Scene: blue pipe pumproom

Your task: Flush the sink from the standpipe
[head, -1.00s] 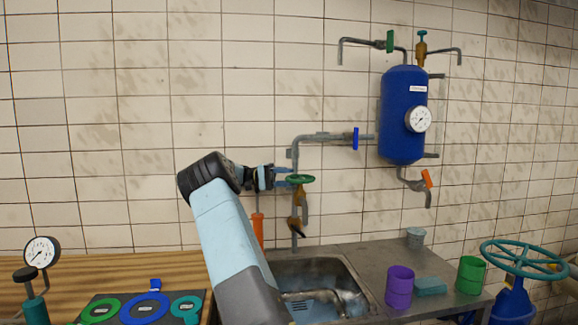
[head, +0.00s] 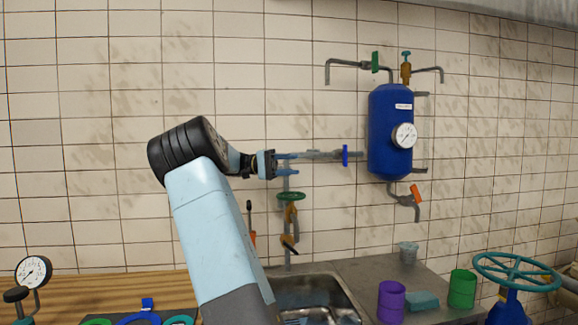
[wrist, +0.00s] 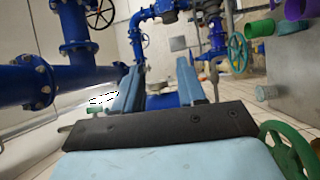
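The standpipe (head: 287,236) stands behind the sink against the tiled wall. It carries a green handwheel (head: 291,196) and a brass valve body (head: 291,213). The sink (head: 318,292) is a metal basin at the lower middle, partly hidden by my arm. My gripper (head: 290,165) is in front of the standpipe's upper part, above the green handwheel in the picture. Its blue fingers are apart with nothing between them, also in the wrist view (wrist: 160,85). A green wheel rim (wrist: 290,150) shows at the wrist view's lower right corner.
A blue tank (head: 390,135) with a gauge hangs on the wall, with a blue handle (head: 345,156) on the pipe to its left. A purple cup (head: 391,302), teal block (head: 422,301), green cup (head: 462,289) and grey cup (head: 408,252) stand right of the sink.

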